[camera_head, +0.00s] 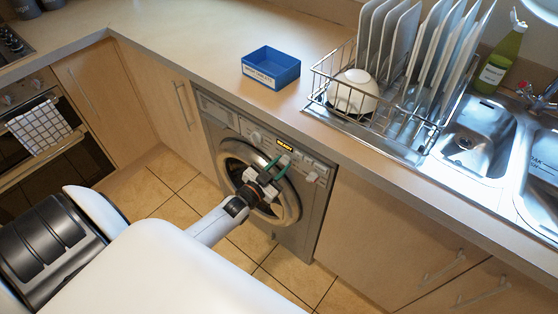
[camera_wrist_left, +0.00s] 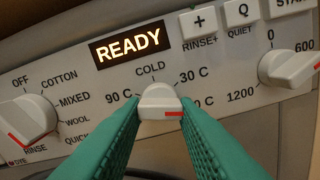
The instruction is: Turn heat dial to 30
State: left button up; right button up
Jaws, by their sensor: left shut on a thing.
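The heat dial (camera_wrist_left: 160,101) is a white knob in the middle of the left wrist view, below the display. Labels COLD, 30 C, 90 C and a partly hidden one ending in "0 C" surround it. Its red mark is at the right end of its front face, on the side of the partly hidden label, below 30 C. My left gripper (camera_head: 275,168) is at the washing machine's panel in the head view. Its green fingers, also in the left wrist view (camera_wrist_left: 160,118), are shut on the dial from both sides. My right gripper is not in view.
The washing machine (camera_head: 314,205) has a program knob (camera_wrist_left: 28,122) left of the dial and a spin knob (camera_wrist_left: 290,68) right of it. The display (camera_wrist_left: 130,42) reads READY. A blue box (camera_head: 271,72) and a dish rack (camera_head: 345,105) stand on the counter above.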

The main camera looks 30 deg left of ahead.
pick_arm(q)
jog(key=shift+d+n, duration=0.15)
jog(key=shift+n, duration=4.35)
jog(key=o, duration=1)
jog(key=shift+s, duration=0.15)
jog(key=s+a, duration=0.1)
jog(key=s, duration=1)
jog(key=shift+s, duration=0.4)
